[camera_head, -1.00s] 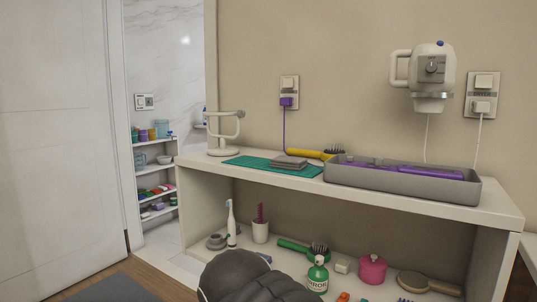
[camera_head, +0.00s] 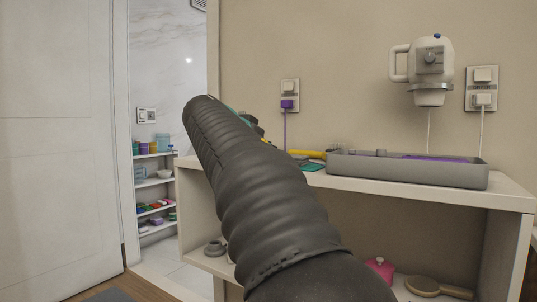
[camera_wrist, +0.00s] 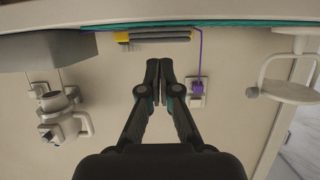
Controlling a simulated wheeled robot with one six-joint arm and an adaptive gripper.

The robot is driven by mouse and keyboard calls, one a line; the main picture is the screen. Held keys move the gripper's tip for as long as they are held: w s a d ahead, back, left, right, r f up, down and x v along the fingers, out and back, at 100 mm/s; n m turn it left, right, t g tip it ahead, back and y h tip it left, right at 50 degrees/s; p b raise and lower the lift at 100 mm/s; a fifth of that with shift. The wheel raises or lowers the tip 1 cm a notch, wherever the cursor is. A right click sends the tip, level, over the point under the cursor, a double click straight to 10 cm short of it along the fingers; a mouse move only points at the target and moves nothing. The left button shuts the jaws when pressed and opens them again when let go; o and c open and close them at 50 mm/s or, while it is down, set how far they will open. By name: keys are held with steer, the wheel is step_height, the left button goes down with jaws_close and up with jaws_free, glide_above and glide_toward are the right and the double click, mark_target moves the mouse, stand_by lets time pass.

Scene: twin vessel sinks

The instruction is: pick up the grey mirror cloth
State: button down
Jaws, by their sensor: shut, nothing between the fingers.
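The grey mirror cloth (camera_wrist: 160,35) shows in the wrist view as a folded flat stack at the shelf's top, seen edge-on, with yellow beside it. The teal mat (camera_wrist: 215,23) runs along the shelf edge there. In the head view my arm hides most or all of the cloth; a bit of the teal mat (camera_head: 312,167) shows at its right. My gripper (camera_wrist: 159,66) is shut and empty, its fingertips together and apart from the cloth in the wrist view. In the head view the gripper is mostly hidden behind my arm.
The grey tray (camera_head: 405,173) with purple items stands on the shelf's right. A yellow-handled brush (camera_head: 308,153) lies behind the mat. A white stand with a ring (camera_wrist: 287,88) and a purple plug (camera_wrist: 197,87) with cord show in the wrist view. A hair dryer (camera_head: 431,70) hangs on the wall.

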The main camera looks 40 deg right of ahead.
steer(key=w+d, duration=0.1)
steer(key=d, duration=0.2)
steer(key=w+d+p, duration=0.1)
steer(key=w+d, duration=0.1)
steer(key=d, duration=0.2)
steer(key=w+d, duration=0.1)
steer(key=d, duration=0.2)
steer(key=shift+w+d+p, duration=0.2)
steer(key=shift+d+p, duration=0.1)
steer(key=shift+p, duration=0.1)
steer(key=shift+f+b, duration=0.3)
steer(key=shift+f, duration=0.3)
steer(key=shift+f+b, duration=0.35)
steer(key=shift+b, duration=0.05)
